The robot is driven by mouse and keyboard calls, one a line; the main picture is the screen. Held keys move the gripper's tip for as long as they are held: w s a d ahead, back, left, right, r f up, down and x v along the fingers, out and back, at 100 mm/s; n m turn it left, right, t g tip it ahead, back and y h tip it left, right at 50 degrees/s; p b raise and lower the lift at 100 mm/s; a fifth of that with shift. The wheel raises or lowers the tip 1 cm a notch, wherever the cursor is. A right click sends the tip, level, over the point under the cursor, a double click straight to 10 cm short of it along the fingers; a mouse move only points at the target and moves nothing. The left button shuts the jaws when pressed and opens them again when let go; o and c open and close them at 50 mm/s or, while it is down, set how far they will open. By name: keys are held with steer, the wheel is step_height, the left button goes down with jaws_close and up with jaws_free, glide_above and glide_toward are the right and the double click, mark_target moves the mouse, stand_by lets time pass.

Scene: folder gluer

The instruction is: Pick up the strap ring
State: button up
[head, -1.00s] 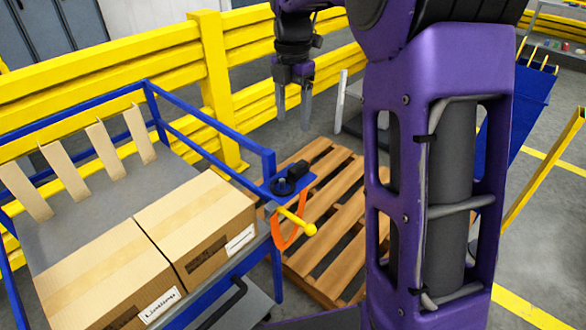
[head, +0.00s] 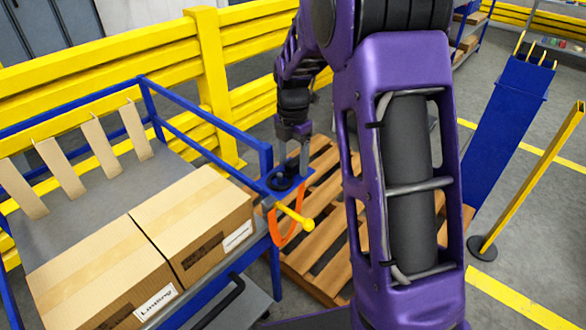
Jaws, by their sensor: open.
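An orange strap loop (head: 273,228), the likely strap ring, hangs from a yellow peg (head: 294,214) at the corner of the blue-framed cart. Above it, a small blue plate (head: 268,188) juts from the cart corner and bears a dark round piece (head: 283,181). My gripper (head: 293,168) points down with its fingers apart and empty, over the blue plate and above the strap loop. The fingers partly cover the dark piece. I cannot tell whether they touch it.
Two cardboard boxes (head: 192,222) lie on the cart (head: 98,172), left of the strap loop. A wooden pallet (head: 318,238) lies on the floor to the right. A yellow guard rail (head: 70,88) runs behind. My own purple arm hides much of the middle right.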

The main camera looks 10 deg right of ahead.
mark_target(292, 162)
steer(key=shift+f, duration=0.35)
steer(key=shift+c, duration=0.3)
jaws_close()
steer(key=shift+r, duration=0.1)
step_height(292, 162, up, 9)
steer(key=shift+s+a+r+p, duration=0.1)
steer(key=shift+a+p, duration=0.05)
steer(key=shift+p, duration=0.25)
steer(key=s+a+b, duration=0.2)
steer(key=s+a, duration=0.5)
steer(key=a, duration=0.2)
steer(key=shift+a+f, duration=0.2)
steer(key=shift+f, duration=0.05)
